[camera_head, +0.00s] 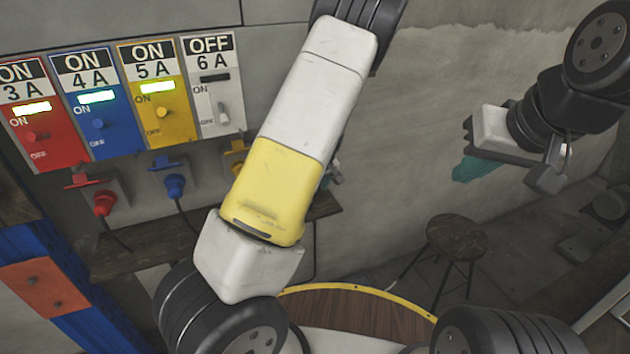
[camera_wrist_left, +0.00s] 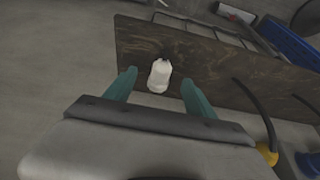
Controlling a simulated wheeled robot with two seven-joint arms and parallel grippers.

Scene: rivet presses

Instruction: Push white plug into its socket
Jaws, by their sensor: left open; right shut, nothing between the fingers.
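The white plug (camera_wrist_left: 159,76) shows in the left wrist view, in front of or on the brown wooden shelf (camera_wrist_left: 210,62). My left gripper (camera_wrist_left: 158,80) is open, with one teal finger on each side of the plug in that picture. I see no grip on it, and cannot tell how far it is from the fingertips. In the head view my left arm hides the plug and its socket. The white 6 A panel (camera_head: 213,85) reads OFF. My right gripper (camera_head: 474,169) is shut and empty, far to the right of the panels.
Red (camera_head: 37,115), blue (camera_head: 97,100) and yellow (camera_head: 157,92) panels read ON. Below them are a red plug (camera_head: 104,203), a blue plug (camera_head: 174,187) and a partly hidden yellow one. A stool (camera_head: 456,237) stands at right. The wall between my arms is bare.

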